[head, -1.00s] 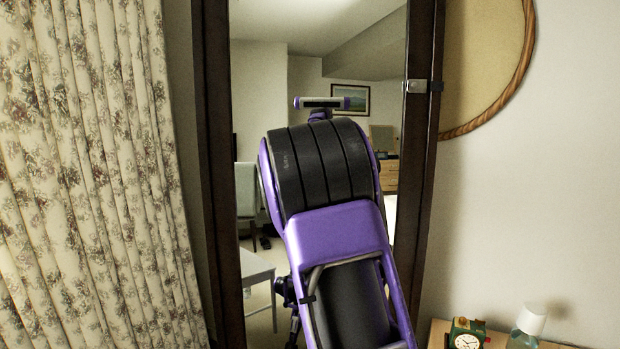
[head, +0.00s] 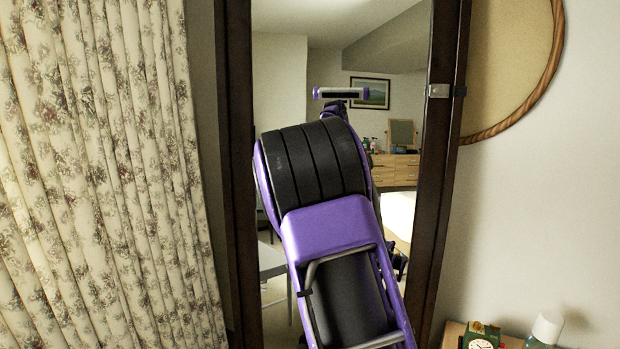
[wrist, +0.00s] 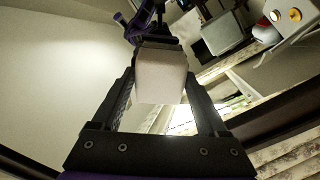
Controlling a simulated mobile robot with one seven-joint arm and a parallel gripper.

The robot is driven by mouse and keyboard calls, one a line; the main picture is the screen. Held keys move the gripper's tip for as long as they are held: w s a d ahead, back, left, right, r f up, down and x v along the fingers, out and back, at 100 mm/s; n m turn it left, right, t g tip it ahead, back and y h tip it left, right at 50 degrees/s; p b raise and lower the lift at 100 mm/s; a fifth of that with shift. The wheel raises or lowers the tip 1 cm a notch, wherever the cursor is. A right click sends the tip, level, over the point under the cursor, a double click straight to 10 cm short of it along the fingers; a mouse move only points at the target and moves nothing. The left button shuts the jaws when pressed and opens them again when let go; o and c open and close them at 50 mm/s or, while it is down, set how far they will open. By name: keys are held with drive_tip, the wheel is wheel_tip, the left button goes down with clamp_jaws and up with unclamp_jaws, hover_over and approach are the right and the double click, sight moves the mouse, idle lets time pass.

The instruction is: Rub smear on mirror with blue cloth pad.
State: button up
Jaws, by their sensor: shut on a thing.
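The tall mirror (head: 300,75) in its dark frame stands ahead in the head view, and my arm covers much of its middle. In the wrist view my gripper (wrist: 160,82) is shut on a pale, whitish block (wrist: 160,70), which seems to be the pad. No blue shows on its visible face. The mirror glass (wrist: 60,75) lies beyond it, with my arm's reflection just above the block. I cannot tell whether the pad touches the glass. In the head view my gripper is hidden behind my arm. I cannot make out the smear in either view.
A floral curtain (head: 100,170) hangs to the left of the mirror. A round wood-rimmed piece (head: 515,60) is on the wall at right. A clock (head: 481,337) and a white-capped bottle (head: 546,328) stand at the lower right. A metal latch (head: 438,91) is on the mirror frame.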

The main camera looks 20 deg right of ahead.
drive_tip(key=s+d+b, duration=0.3)
drive_tip(key=d+b, duration=0.2)
drive_tip(key=d, duration=0.1)
drive_tip(key=shift+d, duration=0.4)
drive_tip(key=shift+s+a, duration=0.15)
drive_tip(key=shift+v, duration=2.9)
drive_tip(key=shift+s+a, duration=0.1)
